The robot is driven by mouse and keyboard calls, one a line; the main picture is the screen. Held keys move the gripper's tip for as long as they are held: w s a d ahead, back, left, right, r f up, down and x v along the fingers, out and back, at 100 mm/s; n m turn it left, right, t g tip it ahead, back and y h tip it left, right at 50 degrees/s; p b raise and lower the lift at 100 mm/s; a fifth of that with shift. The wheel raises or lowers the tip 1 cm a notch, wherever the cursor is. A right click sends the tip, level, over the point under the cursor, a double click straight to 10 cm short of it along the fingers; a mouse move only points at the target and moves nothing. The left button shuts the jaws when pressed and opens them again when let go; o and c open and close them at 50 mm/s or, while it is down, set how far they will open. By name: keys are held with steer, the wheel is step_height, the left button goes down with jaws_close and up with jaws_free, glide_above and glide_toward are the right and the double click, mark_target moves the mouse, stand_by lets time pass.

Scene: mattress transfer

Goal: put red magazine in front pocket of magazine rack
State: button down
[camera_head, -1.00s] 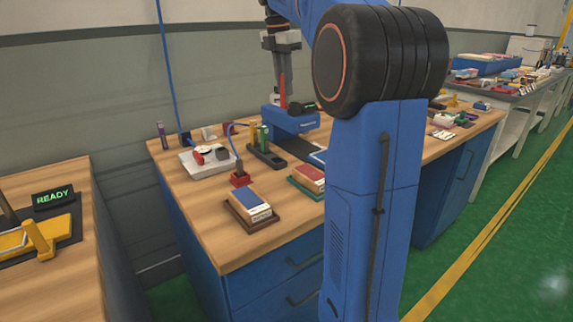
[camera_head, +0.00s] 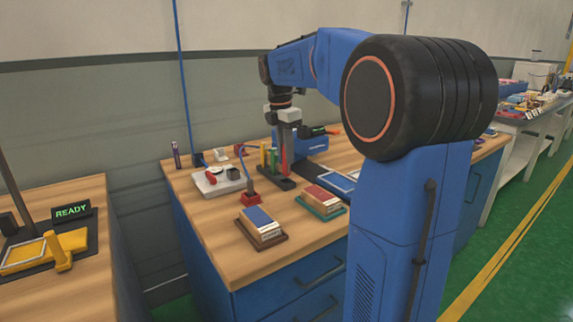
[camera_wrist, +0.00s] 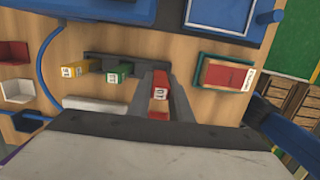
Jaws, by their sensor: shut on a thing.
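My gripper (camera_head: 286,170) is shut on the red magazine (camera_head: 284,160), which stands upright between its fingers. In the wrist view the fingers (camera_wrist: 165,105) flank the red magazine (camera_wrist: 160,79), with its pale label facing up. The dark magazine rack (camera_head: 285,184) lies on the bench under it, with a yellow magazine (camera_head: 264,153) and a green magazine (camera_head: 273,158) upright in it. The red magazine is in line with them, at the rack's near end. Its lower end is hidden by the fingers, so I cannot tell how deep it sits. The rack also shows in the wrist view (camera_wrist: 100,57).
A blue-topped box (camera_head: 258,218) and a red-topped box (camera_head: 321,196) sit on small trays in front. A pale tray (camera_head: 216,184) with small parts is to the left, a red block (camera_head: 250,197) beside it. A blue machine (camera_head: 315,145) stands behind.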

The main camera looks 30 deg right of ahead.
steer(key=shift+f, duration=1.7)
steer(key=shift+f, duration=0.1)
steer(key=c, duration=1.6)
jaws_free()
steer(key=r, duration=0.4)
steer(key=a+r, duration=0.1)
steer(key=r, duration=0.7)
steer(key=shift+a, duration=0.25)
